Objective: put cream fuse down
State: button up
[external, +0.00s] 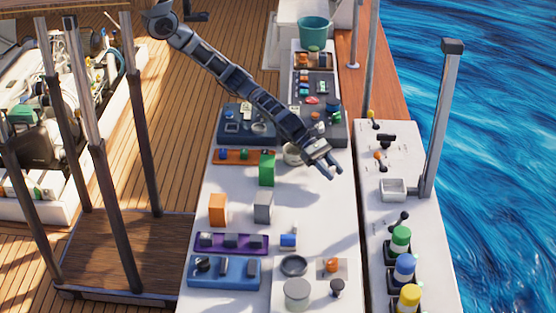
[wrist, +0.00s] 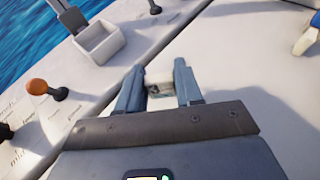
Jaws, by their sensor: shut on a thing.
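My gripper (external: 332,172) hangs over the white bench top (external: 325,215), right of the green block. In the wrist view its two fingers (wrist: 159,84) are closed on a small cream fuse (wrist: 158,77), held between the fingertips. The fuse's lower part shows a darker grey patch. The fuse is too small to make out in the external view. The bench surface below the fingers is bare; the exact gap to it is hard to tell.
A green block (external: 267,170), an orange block (external: 217,209) and a grey block (external: 263,207) stand to the left. Purple (external: 200,244) and blue (external: 200,284) trays lie nearer. A white open box (external: 393,190) and levers are on the right-hand panel, across a gap.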

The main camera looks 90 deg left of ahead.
aim_at(332, 186)
jog(key=shift+w+a+f, duration=0.3)
jog(key=shift+w+f, duration=0.05)
jog(key=shift+f, duration=0.05)
notch_tip(332, 186, down, 4)
jog(key=shift+r+p, duration=0.15)
jog(key=shift+p, duration=0.3)
